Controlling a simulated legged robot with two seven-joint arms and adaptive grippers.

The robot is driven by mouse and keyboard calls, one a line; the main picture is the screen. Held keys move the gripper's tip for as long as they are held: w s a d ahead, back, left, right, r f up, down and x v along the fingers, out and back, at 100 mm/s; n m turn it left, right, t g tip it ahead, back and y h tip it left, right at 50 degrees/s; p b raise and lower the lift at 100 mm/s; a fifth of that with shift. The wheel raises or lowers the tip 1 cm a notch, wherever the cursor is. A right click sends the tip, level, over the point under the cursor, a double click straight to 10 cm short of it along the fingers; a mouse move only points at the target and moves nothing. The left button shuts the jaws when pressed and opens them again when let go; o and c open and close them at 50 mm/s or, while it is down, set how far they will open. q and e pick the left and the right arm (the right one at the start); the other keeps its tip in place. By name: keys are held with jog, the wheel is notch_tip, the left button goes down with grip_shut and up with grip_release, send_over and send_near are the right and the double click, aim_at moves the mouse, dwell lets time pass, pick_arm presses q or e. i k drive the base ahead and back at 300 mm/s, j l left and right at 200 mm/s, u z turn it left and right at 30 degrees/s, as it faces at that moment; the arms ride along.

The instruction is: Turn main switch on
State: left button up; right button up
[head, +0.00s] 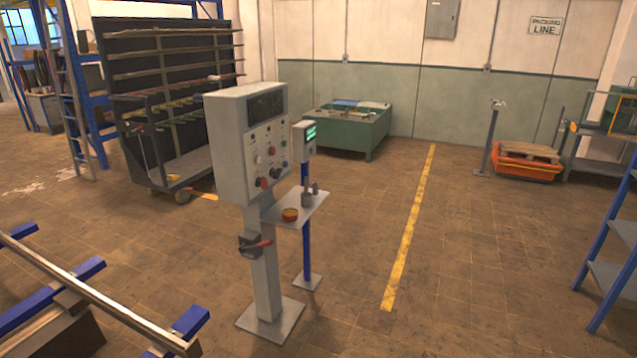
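A grey control cabinet (237,150) stands on a post in the middle of the head view. Its front panel carries several small knobs and buttons, some of them red, and a dark screen at the top. A dark switch box with a red lever handle (262,244) is mounted on the post below the cabinet. The lever points to the right, close to level. I cannot tell from its look which setting it is in. Neither of my grippers shows in the head view.
A small shelf (309,209) with an orange-red round item juts out right of the post. A thin blue stand with a small display (308,134) is beside it. A metal rail with blue supports (100,295) crosses the lower left.

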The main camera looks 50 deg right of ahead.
aim_at(263, 181)
jog(key=z, duration=1.3)
jog(key=u, duration=0.3)
jog(key=i+l+u, duration=0.5)
jog(key=l, duration=0.2)
jog(key=i+l+u, duration=0.1)
jog(key=l+u, duration=0.15)
jog(key=l, duration=0.15)
